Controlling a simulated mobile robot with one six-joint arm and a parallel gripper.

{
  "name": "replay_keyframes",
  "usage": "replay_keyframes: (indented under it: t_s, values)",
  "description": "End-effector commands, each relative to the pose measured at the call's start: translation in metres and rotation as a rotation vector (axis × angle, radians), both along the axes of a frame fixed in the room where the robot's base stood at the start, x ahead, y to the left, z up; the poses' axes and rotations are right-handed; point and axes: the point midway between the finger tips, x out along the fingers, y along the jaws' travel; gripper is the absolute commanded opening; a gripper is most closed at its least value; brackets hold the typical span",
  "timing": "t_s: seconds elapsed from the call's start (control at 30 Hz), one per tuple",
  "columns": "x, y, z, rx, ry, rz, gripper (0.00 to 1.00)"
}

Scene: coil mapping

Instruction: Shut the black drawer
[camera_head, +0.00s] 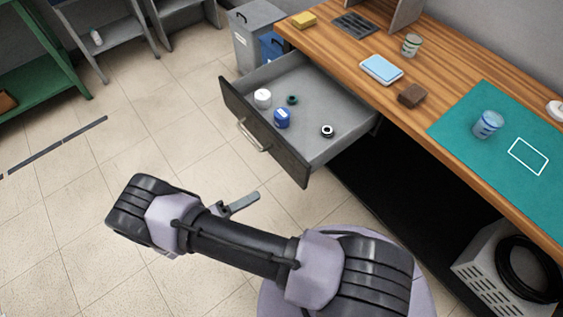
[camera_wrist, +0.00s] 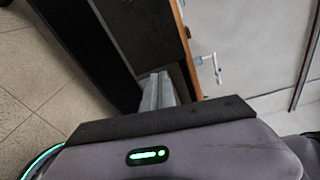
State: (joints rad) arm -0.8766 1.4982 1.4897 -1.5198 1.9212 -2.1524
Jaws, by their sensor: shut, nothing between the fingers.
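The black drawer (camera_head: 264,131) is pulled well out from under the wooden desk, its dark front facing the open floor with a light bar handle (camera_head: 253,136). Its grey inside holds a white round item (camera_head: 263,97), a blue jar (camera_head: 282,118), a small green ring (camera_head: 292,99) and a black-and-white ring (camera_head: 327,131). My gripper (camera_head: 250,200) is shut and empty, in front of the drawer and apart from the handle in the head view. In the wrist view the closed fingers (camera_wrist: 155,90) point toward dark panels; which panel is the drawer I cannot tell.
The wooden desk (camera_head: 345,75) carries a sponge, a tin, a blue-topped box, a brown block and a green mat (camera_head: 500,145) with a jar. Grey and blue bins (camera_head: 255,35) stand behind the drawer. A perforated box (camera_head: 490,280) sits under the desk.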

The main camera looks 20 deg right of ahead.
Motion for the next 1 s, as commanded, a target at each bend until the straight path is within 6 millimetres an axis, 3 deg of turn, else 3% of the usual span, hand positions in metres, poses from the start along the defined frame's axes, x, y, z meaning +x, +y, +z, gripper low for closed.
replay_keyframes:
  t_s: [0.03, 0.17, 0.27, 0.7, 1.0]
  values:
    - [-0.005, -0.001, -0.015, -0.054, 0.054, 0.05, 0.0]
    - [-0.008, -0.004, -0.031, -0.125, 0.129, 0.113, 0.0]
    - [-0.005, -0.015, -0.031, -0.131, 0.135, 0.113, 0.0]
    - [0.023, -0.104, -0.032, -0.128, 0.134, 0.108, 0.0]
    - [0.034, -0.135, -0.031, -0.127, 0.133, 0.111, 0.0]
